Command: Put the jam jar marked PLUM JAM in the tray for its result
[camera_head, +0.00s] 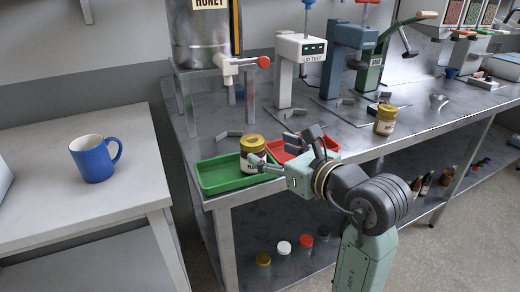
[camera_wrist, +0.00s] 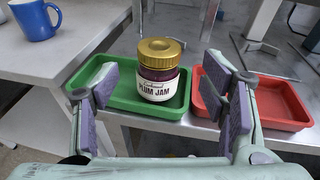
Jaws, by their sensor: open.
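The jam jar marked PLUM JAM (camera_wrist: 158,70) has a gold lid and dark contents. It stands upright in the green tray (camera_wrist: 122,98), towards its right end. The jar (camera_head: 251,150) and the green tray (camera_head: 212,184) also show in the head view, at the front left of the metal bench. The red tray (camera_wrist: 283,106) is just right of the green one and holds nothing that I can see. My gripper (camera_wrist: 165,100) is open, its fingers on either side of the jar with gaps between. In the head view my gripper (camera_head: 272,160) partly hides the red tray (camera_head: 284,146).
A lid tester (camera_head: 300,52) and other machines stand behind the trays on the bench (camera_head: 230,122). A second gold-lidded jar (camera_head: 385,119) stands further right. A blue mug (camera_head: 95,158) is on the side table (camera_head: 40,205). Several bottles and jars are on the shelf below.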

